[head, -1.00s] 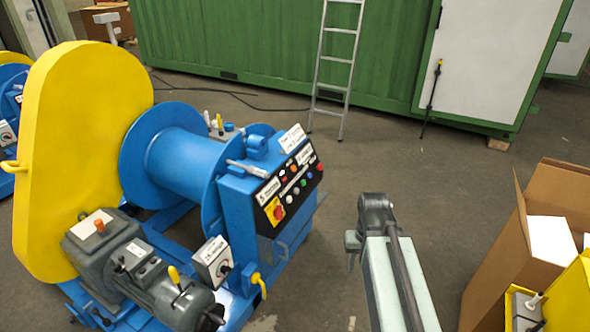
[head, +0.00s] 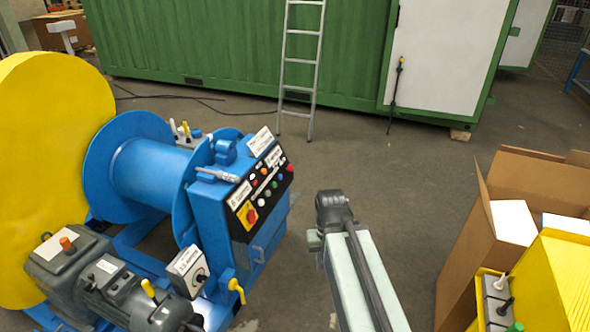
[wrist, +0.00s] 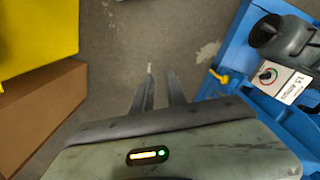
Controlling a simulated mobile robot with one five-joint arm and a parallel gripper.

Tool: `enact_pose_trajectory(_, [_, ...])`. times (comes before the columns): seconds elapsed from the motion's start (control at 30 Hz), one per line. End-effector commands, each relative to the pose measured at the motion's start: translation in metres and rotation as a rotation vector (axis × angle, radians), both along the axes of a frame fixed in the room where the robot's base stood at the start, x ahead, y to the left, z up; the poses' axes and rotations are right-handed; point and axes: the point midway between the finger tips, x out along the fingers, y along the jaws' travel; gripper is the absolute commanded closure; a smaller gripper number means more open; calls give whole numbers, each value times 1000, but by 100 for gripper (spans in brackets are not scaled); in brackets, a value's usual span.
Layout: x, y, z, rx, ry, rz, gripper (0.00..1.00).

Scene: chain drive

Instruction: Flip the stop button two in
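The control panel (head: 262,187) on the blue winch stands left of centre in the head view. A red mushroom button on a yellow plate (head: 248,215) is at its near lower end. Another red button (head: 290,168) is at its far right end. Labels by the buttons are too small to read. My gripper (wrist: 161,76) shows in the wrist view with its two fingers apart and nothing between them, over bare floor. The wrist view does not show the panel buttons. In the head view my arm stands right of the panel, apart from it; the fingers are hidden there.
A blue cable drum (head: 150,175), a yellow guard (head: 45,170) and a grey motor (head: 125,290) lie left of the panel. An open cardboard box (head: 475,235) and a yellow box (head: 560,285) with switches stand at right. A ladder (head: 302,60) leans on a green container (head: 190,40). Floor beyond my arm is clear.

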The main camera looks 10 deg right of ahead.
Motion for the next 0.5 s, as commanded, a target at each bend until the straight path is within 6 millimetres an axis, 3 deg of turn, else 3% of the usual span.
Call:
enact_pose_trajectory(0.17, [0,0,41,0,0,0,100])
enact_pose_trajectory(0.4, [0,0,137,0,0,0,100])
enact_pose_trajectory(0.5, [0,0,156,0,0,0,100])
